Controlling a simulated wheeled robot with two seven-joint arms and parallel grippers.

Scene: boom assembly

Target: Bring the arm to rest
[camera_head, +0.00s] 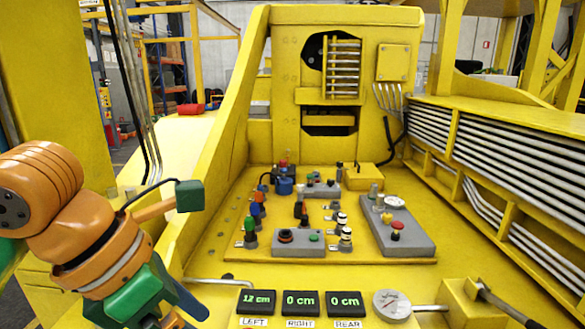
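My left arm, orange with green parts, comes in from the left. It bends down toward the bottom left of the panel. My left gripper (180,310) is at the lower edge, partly cut off, with dark finger parts beside the green wrist; how far apart the fingers are is not clear. I see nothing held in it. The yellow control panel (215,255) carries several levers, knobs and buttons, to the right of the gripper. My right gripper is not in view.
Three displays read 12 cm for LEFT (257,301), 0 cm for RIGHT (300,303) and 0 cm for REAR (344,304). A grey box with a red button (397,227) stands right. Silver pipes (520,155) line the right side.

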